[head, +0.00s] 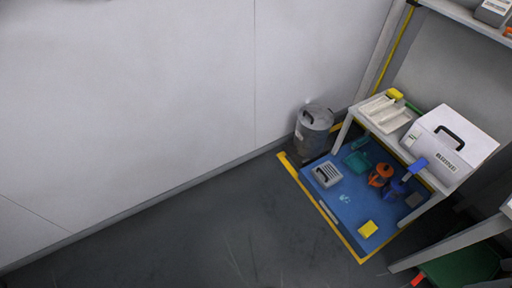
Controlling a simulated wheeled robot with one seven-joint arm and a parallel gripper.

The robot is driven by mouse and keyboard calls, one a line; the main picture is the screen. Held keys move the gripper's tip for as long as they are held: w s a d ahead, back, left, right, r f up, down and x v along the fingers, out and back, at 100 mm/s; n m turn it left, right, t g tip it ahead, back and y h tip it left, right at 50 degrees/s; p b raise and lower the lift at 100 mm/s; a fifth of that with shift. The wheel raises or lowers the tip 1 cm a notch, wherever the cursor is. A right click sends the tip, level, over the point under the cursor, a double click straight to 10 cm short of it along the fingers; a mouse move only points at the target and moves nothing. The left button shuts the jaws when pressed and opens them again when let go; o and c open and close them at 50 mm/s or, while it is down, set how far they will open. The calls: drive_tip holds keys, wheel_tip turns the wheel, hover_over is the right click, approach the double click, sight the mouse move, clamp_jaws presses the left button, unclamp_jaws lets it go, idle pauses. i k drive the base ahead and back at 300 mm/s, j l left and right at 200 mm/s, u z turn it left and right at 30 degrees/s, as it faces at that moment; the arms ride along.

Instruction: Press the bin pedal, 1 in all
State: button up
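A grey cylindrical bin (313,133) with a dark handle on its lid stands on the floor against the wall, right of the middle of the head view. It is upright beside the left end of a white bench. I cannot make out its pedal at this size. My gripper is not in view.
The white bench (374,131) carries a pale tray (384,113) and a white box (437,150) with a black handle. Below it, a blue mat (350,199) edged with yellow tape (322,211) holds several small items. Grey floor (215,238) left of the tape is clear.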

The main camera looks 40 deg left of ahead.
sight(290, 149)
drive_tip(key=u, duration=1.2)
